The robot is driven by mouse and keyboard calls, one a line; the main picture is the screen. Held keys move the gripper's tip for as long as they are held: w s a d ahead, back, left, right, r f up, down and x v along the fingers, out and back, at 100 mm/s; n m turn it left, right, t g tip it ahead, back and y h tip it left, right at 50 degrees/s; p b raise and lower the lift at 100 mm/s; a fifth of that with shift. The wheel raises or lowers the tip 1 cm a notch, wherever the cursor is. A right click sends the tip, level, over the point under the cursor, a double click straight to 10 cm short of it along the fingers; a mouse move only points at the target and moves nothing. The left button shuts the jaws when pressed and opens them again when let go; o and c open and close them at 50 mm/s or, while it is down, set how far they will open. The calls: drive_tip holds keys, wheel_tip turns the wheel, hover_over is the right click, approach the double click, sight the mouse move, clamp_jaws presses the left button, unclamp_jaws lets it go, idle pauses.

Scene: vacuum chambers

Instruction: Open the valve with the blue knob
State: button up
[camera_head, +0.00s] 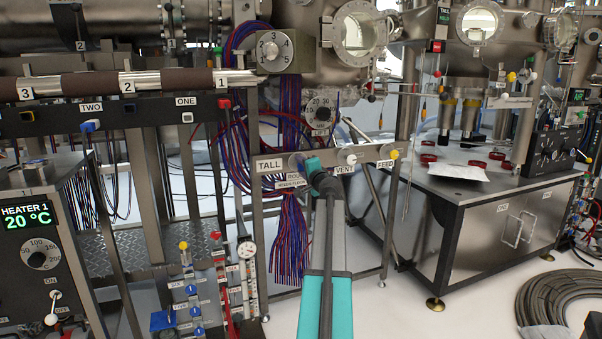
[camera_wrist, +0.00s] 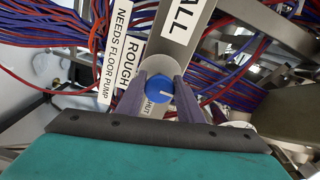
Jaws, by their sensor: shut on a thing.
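The blue knob (camera_wrist: 159,87) shows in the wrist view in front of a round pale disc, on a metal bar with labels reading "ROUGH", "NEEDS FLOOR PUMP" and "TALL". My gripper (camera_wrist: 158,88) has one finger on each side of the knob and is shut on it. Part of a label reading "SHUT" shows just below the knob. In the head view my gripper (camera_head: 315,166) reaches the valve bar (camera_head: 270,183) at the "ROUGH" label, and the arm hides the blue knob there.
On the same bar, to the right, are a white "VENT" knob (camera_head: 351,159) and a yellow "FEED" knob (camera_head: 393,154). Red and blue wire bundles (camera_head: 290,235) hang behind the bar. A metal cabinet (camera_head: 490,215) stands at the right, with coiled hose (camera_head: 548,300) on the floor.

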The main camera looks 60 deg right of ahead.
drive_tip(key=shift+w+r+n, duration=0.15)
drive_tip(key=shift+n, duration=0.15)
drive_tip(key=o, duration=1.1)
drive_tip(key=shift+c, duration=0.2)
drive_tip(key=shift+s+a, duration=0.1)
drive_tip(key=shift+s, duration=0.1)
drive_tip(key=p+v, duration=0.3)
drive_tip(key=v, duration=1)
drive_tip(key=shift+a, duration=0.2)
drive_tip(key=shift+s, duration=0.15)
